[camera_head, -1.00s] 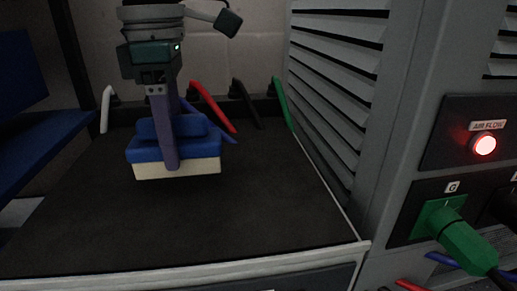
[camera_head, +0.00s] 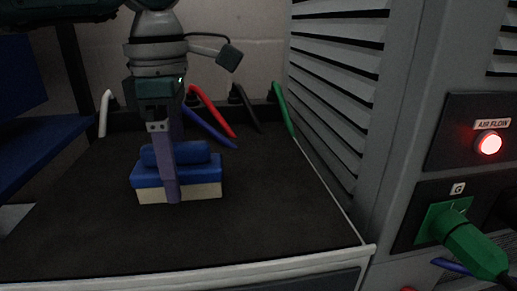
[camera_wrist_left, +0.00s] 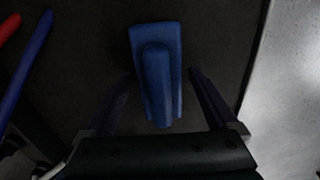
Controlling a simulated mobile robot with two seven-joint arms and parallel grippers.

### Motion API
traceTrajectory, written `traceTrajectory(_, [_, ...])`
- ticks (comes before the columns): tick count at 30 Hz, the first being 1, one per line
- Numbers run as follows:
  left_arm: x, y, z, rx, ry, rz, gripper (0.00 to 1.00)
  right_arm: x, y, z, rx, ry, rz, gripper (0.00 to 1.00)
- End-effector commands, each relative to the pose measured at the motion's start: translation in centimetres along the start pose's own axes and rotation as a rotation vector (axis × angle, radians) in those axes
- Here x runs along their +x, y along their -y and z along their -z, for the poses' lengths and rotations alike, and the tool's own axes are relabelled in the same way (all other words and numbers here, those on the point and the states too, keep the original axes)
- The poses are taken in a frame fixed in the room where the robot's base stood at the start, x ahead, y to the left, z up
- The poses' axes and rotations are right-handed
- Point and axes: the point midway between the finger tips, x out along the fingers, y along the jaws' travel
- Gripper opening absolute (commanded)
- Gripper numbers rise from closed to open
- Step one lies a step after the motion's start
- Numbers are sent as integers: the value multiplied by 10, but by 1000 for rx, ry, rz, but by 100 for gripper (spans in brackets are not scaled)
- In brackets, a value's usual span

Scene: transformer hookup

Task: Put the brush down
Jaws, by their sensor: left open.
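The brush (camera_head: 205,174) has a blue back and grip and a pale cream bristle block. It appears to rest upright, bristles down, on the dark shelf top (camera_head: 270,225). My left gripper (camera_head: 171,197) is above it with its fingers pointing down; one purple finger hides part of the brush's near side. In the left wrist view, the brush (camera_wrist_left: 157,75) lies between the two spread fingers, with dark gaps on both sides. The left gripper is open. My right gripper is in neither view.
White, red, blue, black and green cables (camera_head: 212,111) stand along the back of the shelf. A grey louvred cabinet (camera_head: 345,120) rises at the right, with a lit red air flow lamp (camera_head: 489,144) and a green plug (camera_head: 470,245). The shelf is clear in front of the brush.

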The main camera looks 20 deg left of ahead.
Motion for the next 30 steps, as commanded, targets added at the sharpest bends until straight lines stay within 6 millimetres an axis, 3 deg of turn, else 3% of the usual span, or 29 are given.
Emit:
traceTrajectory(6, [4,0,0,-1,1,-1,92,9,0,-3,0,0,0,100])
traceTrajectory(15, [-58,6,2,2,0,0,92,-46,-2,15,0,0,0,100])
traceTrajectory(21, [-92,6,3,-1,1,-2,92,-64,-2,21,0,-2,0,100])
traceTrajectory(30, [-96,6,3,-1,0,0,92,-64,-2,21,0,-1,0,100])
